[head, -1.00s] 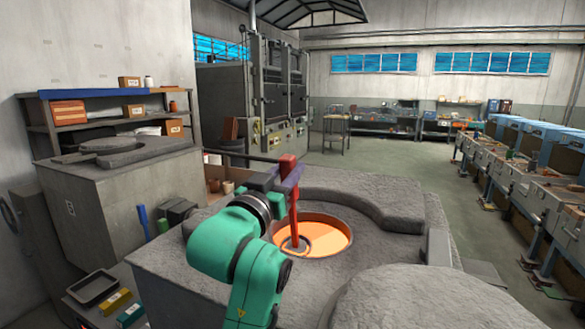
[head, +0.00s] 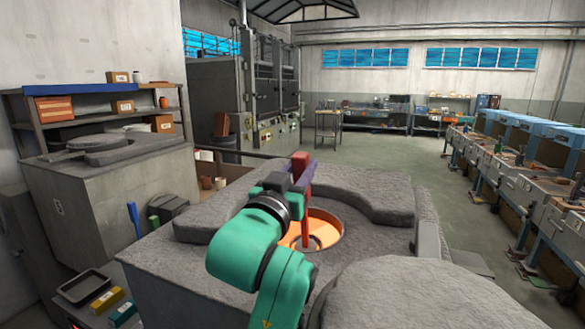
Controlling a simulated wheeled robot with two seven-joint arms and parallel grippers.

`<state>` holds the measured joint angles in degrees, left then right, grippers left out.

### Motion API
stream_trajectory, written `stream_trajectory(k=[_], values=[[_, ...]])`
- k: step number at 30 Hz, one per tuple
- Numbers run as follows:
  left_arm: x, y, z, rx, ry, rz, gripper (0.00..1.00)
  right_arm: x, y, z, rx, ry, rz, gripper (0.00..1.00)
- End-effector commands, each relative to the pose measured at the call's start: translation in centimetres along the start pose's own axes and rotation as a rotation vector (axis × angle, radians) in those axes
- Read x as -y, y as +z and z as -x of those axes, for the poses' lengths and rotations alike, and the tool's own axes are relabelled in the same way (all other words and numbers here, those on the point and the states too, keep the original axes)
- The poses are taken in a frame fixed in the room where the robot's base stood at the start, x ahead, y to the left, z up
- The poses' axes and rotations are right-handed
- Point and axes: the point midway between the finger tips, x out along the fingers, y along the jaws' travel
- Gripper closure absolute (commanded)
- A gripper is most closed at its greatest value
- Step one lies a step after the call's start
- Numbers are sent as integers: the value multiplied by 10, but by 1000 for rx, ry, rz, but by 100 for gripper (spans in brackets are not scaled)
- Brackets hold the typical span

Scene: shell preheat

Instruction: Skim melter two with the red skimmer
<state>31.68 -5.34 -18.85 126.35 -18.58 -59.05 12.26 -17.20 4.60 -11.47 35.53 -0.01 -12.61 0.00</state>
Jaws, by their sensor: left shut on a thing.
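The red skimmer (head: 305,225) stands roughly upright in my left gripper (head: 303,180), which is shut on its upper part. The skimmer's lower end reaches down into the glowing orange opening of the grey melter (head: 330,232), where a ring shape shows at its foot. Whether that ring touches the melt is hard to tell. My green left arm hides the near left part of the opening. A stone-like lid (head: 420,295) lies at the front right. A second melter (head: 100,190) with a cover on top stands at the left. My right gripper is out of view.
A small tray (head: 85,286) and yellow and green blocks sit at the lower left. Blue and green handles (head: 134,220) stand beside the melter. Shelves (head: 100,120) and a large furnace (head: 262,90) stand behind. Floor is clear beyond, with a bench row (head: 520,180) at the right.

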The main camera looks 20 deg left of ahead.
Motion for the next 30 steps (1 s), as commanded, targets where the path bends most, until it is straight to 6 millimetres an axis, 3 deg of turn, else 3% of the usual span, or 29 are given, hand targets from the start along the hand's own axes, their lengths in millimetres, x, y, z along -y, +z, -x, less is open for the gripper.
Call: stream_trajectory(k=[8, 30], values=[[0, -9, -1, -3, 0, 0, 100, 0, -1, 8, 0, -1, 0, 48], [1, -101, -20, -5, -1, 1, 100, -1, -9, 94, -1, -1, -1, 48]])
